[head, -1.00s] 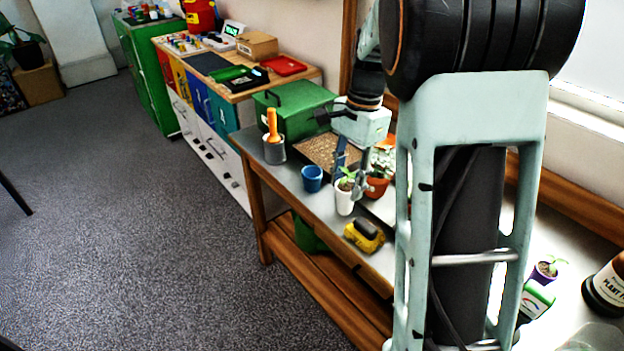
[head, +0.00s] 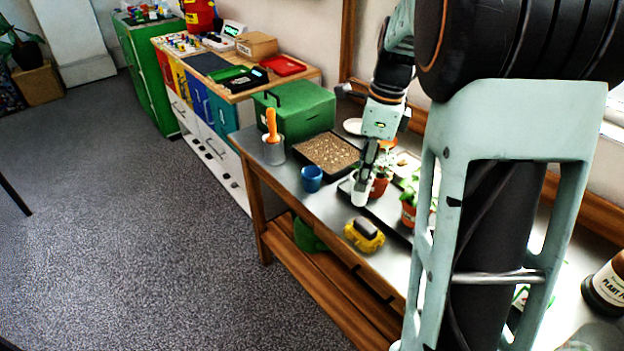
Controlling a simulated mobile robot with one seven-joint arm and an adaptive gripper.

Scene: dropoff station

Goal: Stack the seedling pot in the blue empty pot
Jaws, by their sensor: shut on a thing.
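The blue empty pot (head: 311,179) stands upright on the grey bench near its front edge. My gripper (head: 364,180) points down, to the right of the blue pot and apart from it. It is shut on the white seedling pot (head: 359,197). The gripper's fingers hide the upper part of this pot and its seedling. I cannot tell whether the white pot touches the bench.
Terracotta pots with plants (head: 409,214) stand close to the right of my gripper. A soil tray (head: 327,152) lies behind the blue pot. A yellow and black object (head: 364,235) lies in front. A grey cup with an orange-handled tool (head: 273,150) stands to the left.

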